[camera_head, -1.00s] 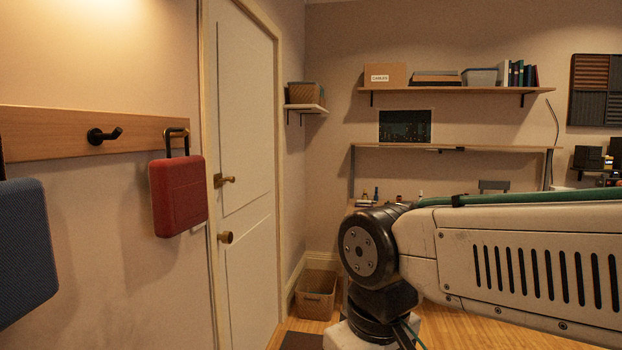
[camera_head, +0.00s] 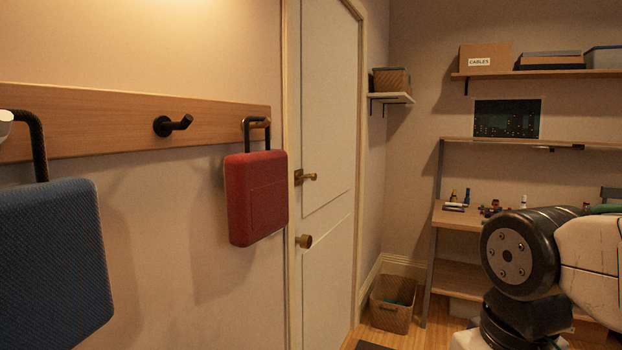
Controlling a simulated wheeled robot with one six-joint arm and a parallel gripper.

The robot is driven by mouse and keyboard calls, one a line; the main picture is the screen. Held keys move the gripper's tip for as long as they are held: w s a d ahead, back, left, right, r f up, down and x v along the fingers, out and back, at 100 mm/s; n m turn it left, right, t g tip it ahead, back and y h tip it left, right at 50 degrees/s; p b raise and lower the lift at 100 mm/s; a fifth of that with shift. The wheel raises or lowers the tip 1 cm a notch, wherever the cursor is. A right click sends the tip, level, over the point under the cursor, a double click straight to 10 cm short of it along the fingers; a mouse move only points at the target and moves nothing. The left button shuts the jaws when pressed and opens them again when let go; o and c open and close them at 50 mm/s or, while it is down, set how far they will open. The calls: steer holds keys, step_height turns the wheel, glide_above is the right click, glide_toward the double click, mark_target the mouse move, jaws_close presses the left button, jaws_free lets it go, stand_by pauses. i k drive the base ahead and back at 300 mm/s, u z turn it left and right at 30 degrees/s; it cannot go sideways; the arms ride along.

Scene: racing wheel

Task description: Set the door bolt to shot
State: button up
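Part of my arm shows at the lower right, well apart from the door. My gripper is outside the view.
A wooden rail (camera_head: 125,125) on the left wall bears a black hook (camera_head: 173,125), a hanging red case (camera_head: 257,198) and a blue case (camera_head: 52,262). A basket (camera_head: 392,303) stands on the floor right of the door. A workbench (camera_head: 455,216) stands at the back.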

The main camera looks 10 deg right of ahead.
mark_target(313, 176)
steer(key=u, duration=0.05)
steer(key=k, duration=0.45)
steer(key=z, duration=1.15)
steer(key=i, duration=1.05)
steer(key=z, duration=0.55)
steer(key=i, duration=0.95)
steer(key=u, duration=0.8)
steer(key=i, duration=0.7)
steer(key=u, duration=1.2)
steer(key=i, duration=0.35)
steer(key=u, duration=0.25)
